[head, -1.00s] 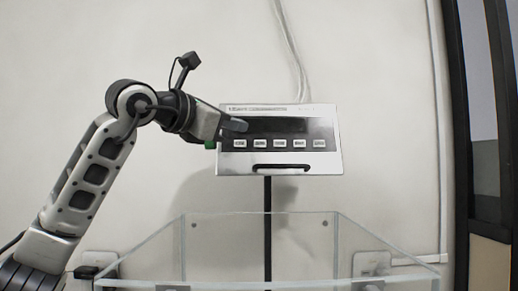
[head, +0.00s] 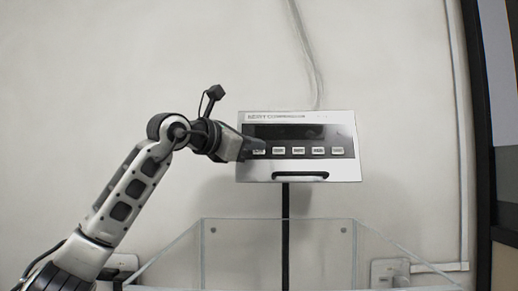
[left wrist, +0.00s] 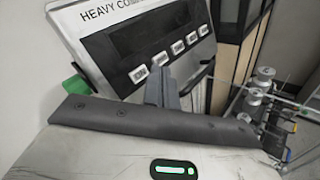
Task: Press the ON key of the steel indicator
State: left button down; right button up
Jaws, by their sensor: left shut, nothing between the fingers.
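The steel indicator (head: 345,172) is a silver box on a dark post against the wall. Its display (head: 290,131) is dark, with a row of several pale keys below it. My left gripper (head: 250,149) is shut and empty at the indicator's left side, its tip by the leftmost key (head: 259,152). In the left wrist view, the shut fingers (left wrist: 162,75) point at the key row, near the first key (left wrist: 139,74) and second key (left wrist: 160,59). I cannot tell whether they touch. Key lettering is too small to read. My right gripper is not in view.
A clear-walled box (head: 335,226) stands below the indicator, in front of its post (head: 285,215). A pale cable (head: 303,50) runs up the wall. The left wrist view shows a rack with metal weights (left wrist: 264,74) at right and a green piece (left wrist: 75,85) at the indicator's left.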

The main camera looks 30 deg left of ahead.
pick_arm(q)
jog(key=shift+w+a+f, duration=0.2)
jog(key=shift+w+a, duration=0.2)
jog(key=shift+w, duration=0.3)
jog(key=shift+p, duration=0.3)
dwell(1.3)
jog(key=shift+w+a+f, duration=0.1)
jog(key=shift+w+a, duration=0.15)
jog(key=shift+w, duration=0.05)
jog(key=shift+w+a+f, duration=0.1)
jog(key=shift+w+a, duration=0.05)
jog(key=shift+w, duration=0.2)
dwell(0.6)
dwell(0.4)
jog(key=shift+s+d+r, duration=0.2)
jog(key=shift+s+d, duration=0.15)
jog(key=shift+s, duration=0.3)
jog(key=s, duration=0.1)
jog(key=s+d+r, duration=0.1)
jog(key=s+d+b, duration=0.1)
jog(key=s, duration=0.1)
jog(key=shift+s+d+r, duration=0.1)
jog(key=shift+d+r, duration=0.1)
jog(key=shift+d, duration=0.05)
